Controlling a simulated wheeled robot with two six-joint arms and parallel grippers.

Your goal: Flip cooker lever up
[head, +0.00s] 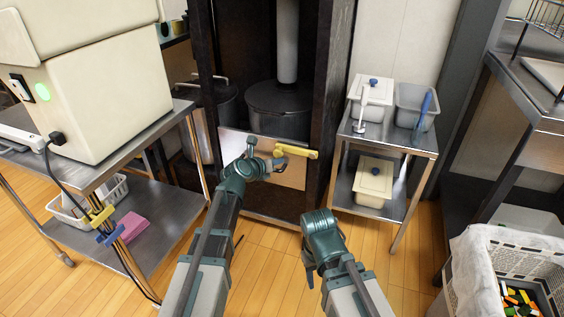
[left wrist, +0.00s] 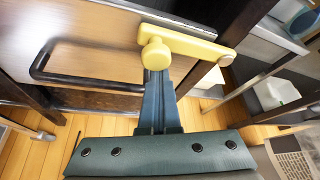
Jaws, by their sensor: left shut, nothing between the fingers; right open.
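The yellow cooker lever (head: 299,151) is on the front panel of the cooker (head: 232,147), below the dark pot. It lies nearly level, with its arm out to the right. The left wrist view shows the lever (left wrist: 195,44) close up, with its round knob (left wrist: 155,54) facing me. My left gripper (head: 277,164) is shut and empty, just below the lever's knob end. In the left wrist view its fingertips (left wrist: 157,74) are right under the knob; I cannot tell whether they touch. My right gripper (head: 309,277) is low and apart from the cooker, its fingers mostly hidden by my wrist.
A dark frame surrounds the cooker and its pot (head: 278,108). A metal cart (head: 395,140) with lidded containers stands to the right. A steel shelf (head: 150,235) with a large white appliance (head: 105,95) is at left. A grey crate (head: 490,255) is at lower right.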

